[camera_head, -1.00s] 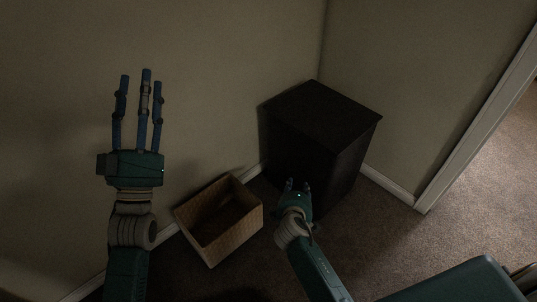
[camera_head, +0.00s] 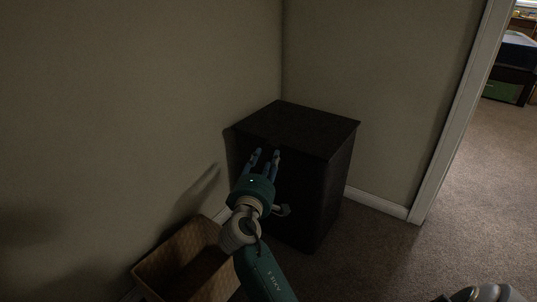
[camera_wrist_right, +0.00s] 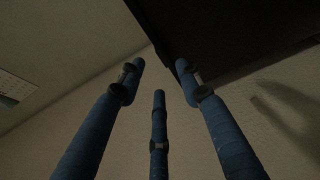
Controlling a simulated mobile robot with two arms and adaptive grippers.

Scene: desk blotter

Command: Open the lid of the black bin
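The black bin (camera_head: 300,190) stands upright in the corner. Its flat lid (camera_head: 297,128) lies level on top and looks shut. My right gripper (camera_head: 266,158) is at the bin's front, near the lid's front-left edge, fingers pointing up. The right wrist view shows its blue fingers (camera_wrist_right: 160,78) spread apart with nothing between them. The dark bin (camera_wrist_right: 225,30) fills the top right of that view, beyond the fingertips. I cannot tell whether a finger touches it. My left gripper is out of view.
An open woven basket (camera_head: 160,262) stands on the carpet left of my right forearm, by the wall. Walls (camera_head: 130,110) close in behind and left of the bin. Carpet (camera_head: 400,255) is clear to the right, toward a doorway with a white frame (camera_head: 460,110).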

